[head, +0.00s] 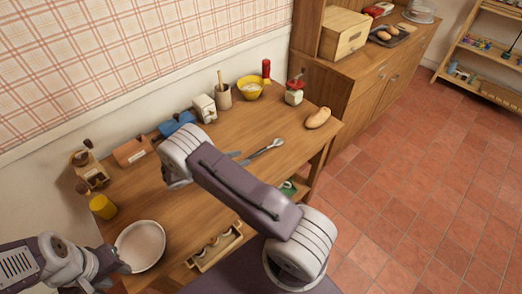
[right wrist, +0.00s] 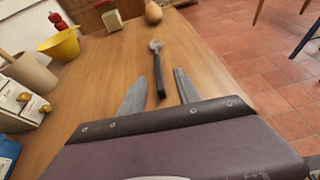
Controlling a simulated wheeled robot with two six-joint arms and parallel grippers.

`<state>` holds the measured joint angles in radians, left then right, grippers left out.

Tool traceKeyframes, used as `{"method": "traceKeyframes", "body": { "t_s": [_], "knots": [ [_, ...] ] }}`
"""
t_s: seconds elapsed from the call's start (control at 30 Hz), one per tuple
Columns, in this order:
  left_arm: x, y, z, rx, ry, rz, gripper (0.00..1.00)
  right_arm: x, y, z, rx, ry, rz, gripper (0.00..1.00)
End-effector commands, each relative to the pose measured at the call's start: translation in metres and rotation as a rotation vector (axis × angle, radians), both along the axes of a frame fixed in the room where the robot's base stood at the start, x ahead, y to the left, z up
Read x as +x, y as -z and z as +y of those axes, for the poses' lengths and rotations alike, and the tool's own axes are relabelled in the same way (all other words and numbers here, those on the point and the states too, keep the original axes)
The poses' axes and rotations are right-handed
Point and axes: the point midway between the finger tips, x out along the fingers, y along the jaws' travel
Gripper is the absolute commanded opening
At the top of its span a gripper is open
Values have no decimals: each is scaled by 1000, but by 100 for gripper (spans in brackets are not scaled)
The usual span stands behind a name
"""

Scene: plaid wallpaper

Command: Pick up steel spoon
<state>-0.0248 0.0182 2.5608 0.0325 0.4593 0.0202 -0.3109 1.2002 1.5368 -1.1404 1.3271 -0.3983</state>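The steel spoon (head: 264,149) lies on the wooden table (head: 210,226) in the head view. In the right wrist view the spoon's bright bowl (right wrist: 155,46) points away and its dark handle (right wrist: 158,76) points toward me. My right gripper (right wrist: 159,78) is open, with one finger on each side of the handle's near end; no contact with the handle shows. In the head view my right gripper (head: 243,158) is partly hidden by my arm. My left gripper (head: 116,267) is beside a white plate; its fingers are too unclear to tell their state.
A potato-like item (head: 318,118) lies near the table's right corner. A yellow bowl (head: 249,88), a red-topped jar (head: 294,92) and a tan utensil pot (head: 224,96) stand along the back. The white plate (head: 140,246) and a yellow cup (head: 103,207) are at left. The table around the spoon is clear.

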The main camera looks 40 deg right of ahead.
Motion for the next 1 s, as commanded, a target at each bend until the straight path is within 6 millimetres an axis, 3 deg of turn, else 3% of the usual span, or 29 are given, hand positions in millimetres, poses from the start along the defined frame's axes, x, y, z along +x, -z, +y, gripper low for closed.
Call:
{"method": "traceKeyframes", "body": {
  "t_s": [0.23, 0.43, 0.67, 0.93, 1.0],
  "knots": [
    [0, -6, 0, 0, 0, 0, 36, -1, 11, -30, 1, 6, 1, 39],
    [0, -8, 0, 0, 0, 0, 36, 0, 18, -43, 1, 5, 2, 39],
    [0, -15, 0, 0, 0, 0, 36, 1, 34, -78, 1, 5, 1, 39],
    [0, -14, 0, 0, 0, 0, 36, 2, 37, -83, 2, 1, -1, 39],
    [0, -14, 0, 0, 0, 0, 36, 2, 37, -83, 2, 1, -1, 20]
  ]
}}
